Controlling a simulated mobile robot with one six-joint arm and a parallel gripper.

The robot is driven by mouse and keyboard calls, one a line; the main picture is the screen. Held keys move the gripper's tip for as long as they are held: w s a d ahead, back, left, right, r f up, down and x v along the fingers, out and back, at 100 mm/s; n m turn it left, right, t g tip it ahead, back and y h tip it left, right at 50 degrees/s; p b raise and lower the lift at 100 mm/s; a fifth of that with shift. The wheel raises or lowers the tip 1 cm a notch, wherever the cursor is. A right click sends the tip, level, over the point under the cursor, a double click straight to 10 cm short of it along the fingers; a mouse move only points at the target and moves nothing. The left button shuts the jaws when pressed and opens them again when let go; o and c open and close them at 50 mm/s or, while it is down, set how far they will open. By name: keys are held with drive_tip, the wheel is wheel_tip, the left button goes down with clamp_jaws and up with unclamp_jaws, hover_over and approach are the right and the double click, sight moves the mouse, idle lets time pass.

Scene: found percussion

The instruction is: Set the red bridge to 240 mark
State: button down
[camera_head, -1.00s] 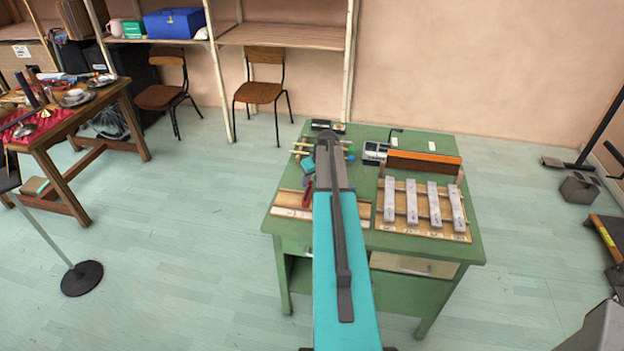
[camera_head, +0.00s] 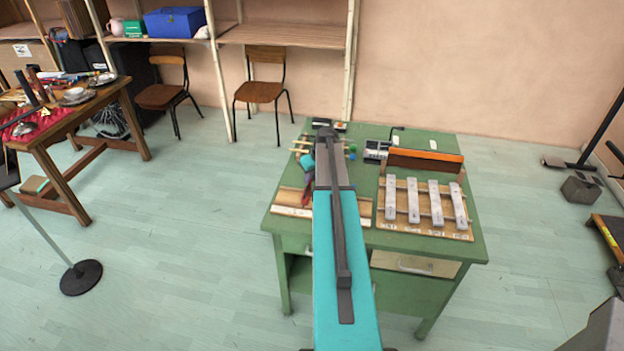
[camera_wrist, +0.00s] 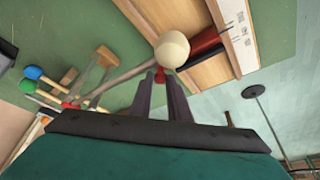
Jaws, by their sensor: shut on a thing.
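In the head view the red bridge (camera_head: 307,194) shows as a small red patch beside my arm, at the wooden board (camera_head: 287,200) on the left of the green table. My gripper (camera_head: 308,178) is down at it, partly hidden by my arm. In the wrist view my gripper (camera_wrist: 161,72) has its fingers close together with a bit of red between the tips. A red and black bar (camera_wrist: 207,42) shows beyond, over the board with its white marked strip (camera_wrist: 235,30). A cream ball-headed mallet (camera_wrist: 172,50) hides part of it. The 240 mark cannot be read.
A chime rack with pale bars (camera_head: 413,188) stands right of the board, with an orange-topped block (camera_head: 425,160) behind it. Sticks and a blue ball (camera_wrist: 33,72) and a green ball (camera_wrist: 28,86) lie near my gripper. Floor around the table is mostly clear.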

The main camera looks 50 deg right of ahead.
drive_tip(key=c, duration=1.7)
unclamp_jaws()
drive_tip(key=shift+o, duration=0.2)
drive_tip(key=shift+r, duration=0.1)
drive_tip(key=b+v, duration=0.3)
drive_tip(key=v, duration=1)
drive_tip(key=shift+s+r+b, duration=0.2)
drive_tip(key=shift+s+b, duration=0.05)
drive_tip(key=shift+b, duration=0.15)
drive_tip(key=shift+a, duration=0.1)
drive_tip(key=shift+w, duration=0.1)
